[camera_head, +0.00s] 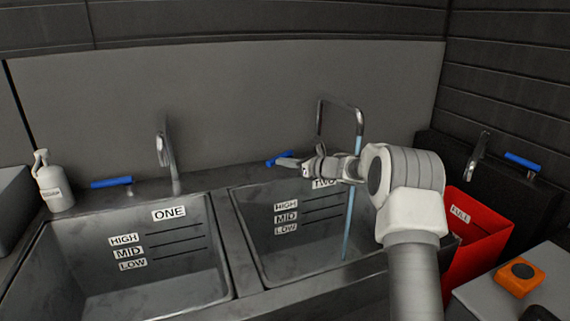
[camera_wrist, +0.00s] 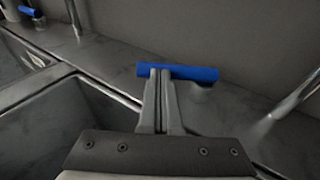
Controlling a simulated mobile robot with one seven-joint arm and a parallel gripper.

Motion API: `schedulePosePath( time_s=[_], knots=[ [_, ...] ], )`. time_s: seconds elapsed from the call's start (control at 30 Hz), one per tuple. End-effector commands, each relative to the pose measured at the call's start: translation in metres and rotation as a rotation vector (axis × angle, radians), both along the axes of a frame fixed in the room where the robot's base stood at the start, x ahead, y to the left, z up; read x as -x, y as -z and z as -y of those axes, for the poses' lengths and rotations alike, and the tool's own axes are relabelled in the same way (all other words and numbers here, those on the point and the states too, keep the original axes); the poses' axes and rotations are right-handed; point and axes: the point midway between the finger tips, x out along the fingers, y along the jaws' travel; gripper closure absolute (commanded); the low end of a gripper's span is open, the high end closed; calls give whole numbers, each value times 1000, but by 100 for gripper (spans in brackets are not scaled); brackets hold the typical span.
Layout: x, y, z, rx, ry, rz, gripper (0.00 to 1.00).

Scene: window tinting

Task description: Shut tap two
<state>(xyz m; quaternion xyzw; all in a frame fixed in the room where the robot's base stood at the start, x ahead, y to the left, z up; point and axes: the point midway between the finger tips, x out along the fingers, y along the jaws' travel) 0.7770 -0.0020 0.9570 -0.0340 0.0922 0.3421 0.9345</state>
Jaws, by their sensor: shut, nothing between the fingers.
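Tap two's curved metal spout (camera_head: 343,104) rises behind the right basin, marked TWO. A blue water stream (camera_head: 348,225) runs from it down into that basin (camera_head: 240,235). Tap two's blue handle (camera_head: 274,160) is partly hidden by my gripper (camera_head: 284,163) in the head view. In the wrist view the blue handle (camera_wrist: 195,73) lies crosswise at the tips of my gripper (camera_wrist: 160,74). The fingers are shut together with nothing between them. The tips overlap the handle's left part; I cannot tell if they touch it.
The left basin, marked ONE (camera_head: 120,290), has its own spout (camera_head: 168,150) and blue handle (camera_head: 111,182). A white bottle (camera_head: 53,186) stands at far left. At right are a red bin (camera_head: 470,240), another tap (camera_head: 478,155) with a blue handle (camera_head: 522,162), and an orange device (camera_head: 519,277).

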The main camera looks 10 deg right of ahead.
Motion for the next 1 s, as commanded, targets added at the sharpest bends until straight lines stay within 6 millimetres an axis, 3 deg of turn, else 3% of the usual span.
schedulePosePath(
  time_s=[0.4, 1.0],
  knots=[
    [-4, 6, -12, 0, 127, 1, 100],
    [-20, 2, -33, 1, 123, 1, 100]
  ],
)
